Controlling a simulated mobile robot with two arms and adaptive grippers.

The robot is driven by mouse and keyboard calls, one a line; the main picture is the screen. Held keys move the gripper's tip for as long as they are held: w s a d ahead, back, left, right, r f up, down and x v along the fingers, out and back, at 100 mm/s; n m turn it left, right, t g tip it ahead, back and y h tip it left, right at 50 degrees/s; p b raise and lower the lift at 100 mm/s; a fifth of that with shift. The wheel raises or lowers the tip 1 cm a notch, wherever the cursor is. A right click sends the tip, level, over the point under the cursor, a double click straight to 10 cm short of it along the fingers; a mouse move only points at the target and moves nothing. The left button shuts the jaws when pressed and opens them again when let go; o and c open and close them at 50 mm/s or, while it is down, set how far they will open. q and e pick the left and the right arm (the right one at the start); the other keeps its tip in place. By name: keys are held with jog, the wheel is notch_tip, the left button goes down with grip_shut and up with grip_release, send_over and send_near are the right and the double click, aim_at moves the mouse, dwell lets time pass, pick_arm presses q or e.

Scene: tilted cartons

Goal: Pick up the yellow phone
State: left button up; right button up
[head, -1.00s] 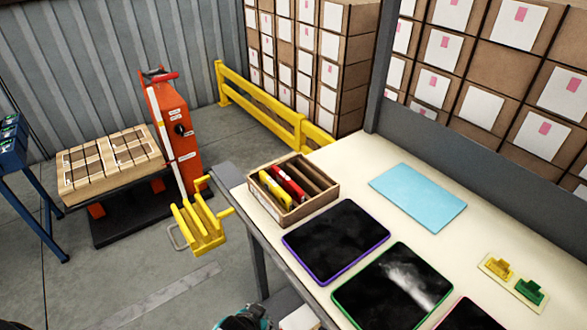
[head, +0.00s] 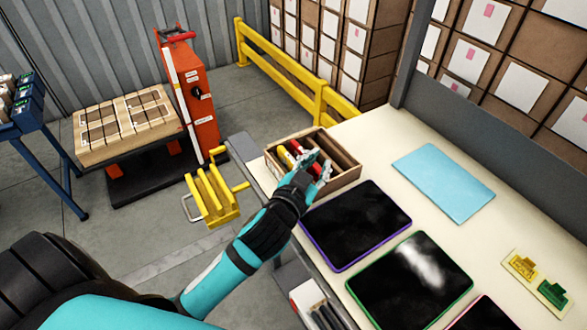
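The yellow phone (head: 285,157) stands in the leftmost part of the tilted brown carton (head: 343,182) at the table's far left corner. A red phone (head: 295,147) stands just right of it. I cannot tell whether a finger touches either phone. My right gripper is not in view.
Dark tablets (head: 356,222) lie in front of the carton on the cream table (head: 395,140). A light blue sheet (head: 443,182) lies right of it. A yellow rack (head: 212,196) hangs beside the table's left edge. Small yellow and green pieces (head: 538,280) sit at the right.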

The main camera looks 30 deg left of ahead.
pick_arm(q)
jog(key=w+d+r+m+t+h, duration=0.3)
jog(key=w+d+r+t, duration=0.1)
jog(key=r, duration=0.4)
jog(key=d+r+m+g+h, duration=0.4)
jog(key=d+r+m+h, duration=0.6)
jog(key=m+h, duration=0.35)
jog(key=m+g+y, duration=0.5)
jog(key=g+y, duration=1.1)
send_over(294, 163)
notch_tip(294, 163, down, 10)
jog(key=f, duration=0.6)
jog(key=f+p, duration=0.1)
jog(key=f, duration=0.4)
jog(key=shift+w+a+f, duration=0.1)
jog(key=shift+w+f, duration=0.1)
jog(key=shift+f, duration=0.15)
jog(key=f+p, duration=0.1)
jog(key=f, duration=0.1)
jog(key=f+p, duration=0.1)
jog(key=f, duration=0.2)
jog(key=shift+s, duration=0.2)
jog(key=shift+f, duration=0.25)
